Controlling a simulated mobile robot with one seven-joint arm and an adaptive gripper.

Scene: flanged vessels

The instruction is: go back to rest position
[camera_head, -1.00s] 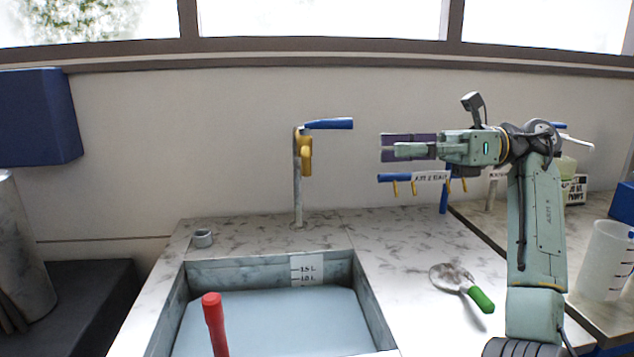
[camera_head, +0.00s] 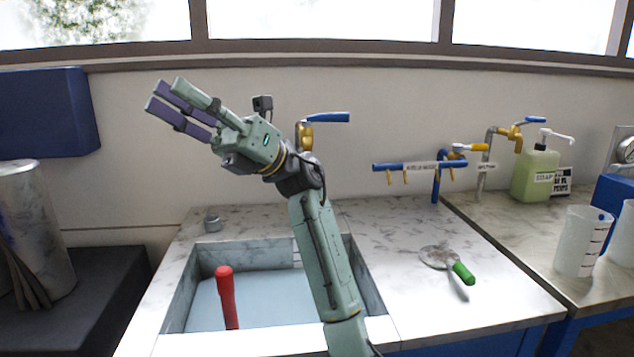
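My gripper (camera_head: 163,93) is raised in front of the wall, to the upper left of the sink, with its fingers pointing up and left. Its green and purple fingers are apart and nothing is between them. My arm rises from the bottom edge across the right part of the sink and covers part of its rim and the tap post.
The sink (camera_head: 180,292) holds bluish water; a red handle (camera_head: 227,300) stands up in it. A soap bottle (camera_head: 536,175) and clear beakers (camera_head: 582,242) stand farther right. A blue box (camera_head: 45,112) hangs at the left wall.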

